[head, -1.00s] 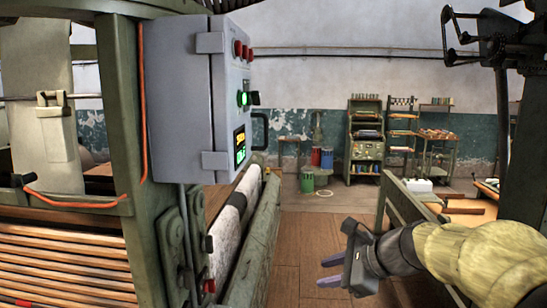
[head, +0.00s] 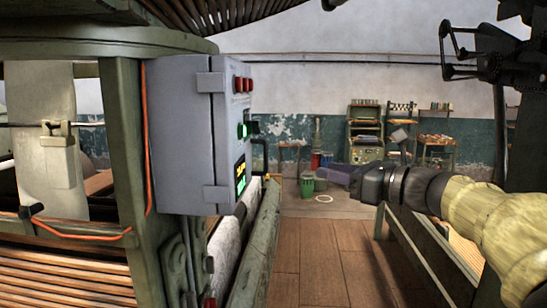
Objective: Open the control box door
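The grey control box (head: 178,135) is mounted on the green post at left in the head view. Its door (head: 230,135), seen at a steep angle, is shut. The door carries red buttons, a lit green button and a small display. A dark handle (head: 262,157) stands out from the door's far edge; hinges (head: 211,83) show on the near edge. Nothing is seen held.
A loom frame with a roller (head: 232,235) lies below the box. A green rail (head: 425,255) runs below my arm at right. The wooden floor (head: 315,260) between them is clear. Green and red drums (head: 307,184) and shelves (head: 365,133) stand far back.

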